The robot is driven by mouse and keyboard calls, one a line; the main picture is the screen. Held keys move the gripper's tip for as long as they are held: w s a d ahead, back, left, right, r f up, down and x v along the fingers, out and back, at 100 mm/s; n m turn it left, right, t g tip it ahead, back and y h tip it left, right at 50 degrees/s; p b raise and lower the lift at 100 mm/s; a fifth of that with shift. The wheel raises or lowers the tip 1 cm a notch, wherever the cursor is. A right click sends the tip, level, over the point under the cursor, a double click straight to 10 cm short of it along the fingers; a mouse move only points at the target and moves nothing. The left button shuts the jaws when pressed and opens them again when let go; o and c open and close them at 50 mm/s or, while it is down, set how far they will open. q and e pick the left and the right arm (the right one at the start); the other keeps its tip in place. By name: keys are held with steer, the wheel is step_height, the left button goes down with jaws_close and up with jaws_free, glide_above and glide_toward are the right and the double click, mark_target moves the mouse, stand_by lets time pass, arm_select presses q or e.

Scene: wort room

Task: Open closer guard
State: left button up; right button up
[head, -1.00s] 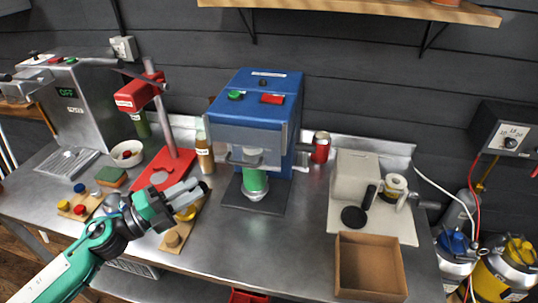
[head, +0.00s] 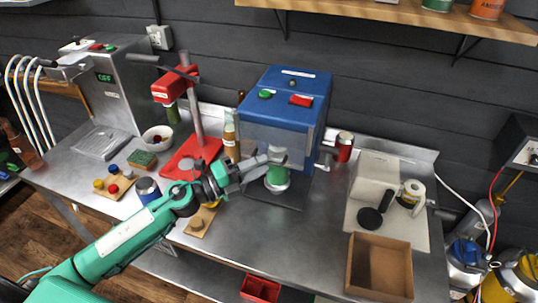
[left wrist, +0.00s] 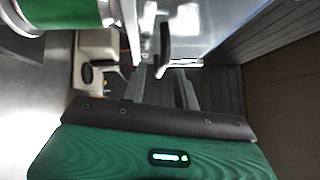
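The closer (head: 290,88) is a blue box with green and red buttons, standing mid-bench. Its clear guard (head: 262,138) hangs down over the front and looks closed. A green can (head: 277,178) stands beneath it and shows at the top left of the left wrist view (left wrist: 60,12). My left gripper (head: 268,162) is at the guard's lower front edge, its fingers overlapping the handle area in the head view. In the left wrist view the fingers (left wrist: 163,88) are apart, with the dark guard handle (left wrist: 163,45) just beyond them. I cannot tell whether they touch. My right gripper is not in view.
A red press (head: 190,150) and a brown bottle (head: 231,138) stand left of the closer. A red can (head: 344,147) is behind right. A cardboard box (head: 380,265) and a pale machine (head: 378,180) are at right. A blue-labelled can (head: 147,190) is near my left arm.

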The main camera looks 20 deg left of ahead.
mark_target(269, 151)
arm_select(q)
steer(key=shift+p+x, duration=0.5)
steer(key=shift+x, duration=1.15)
jaws_close()
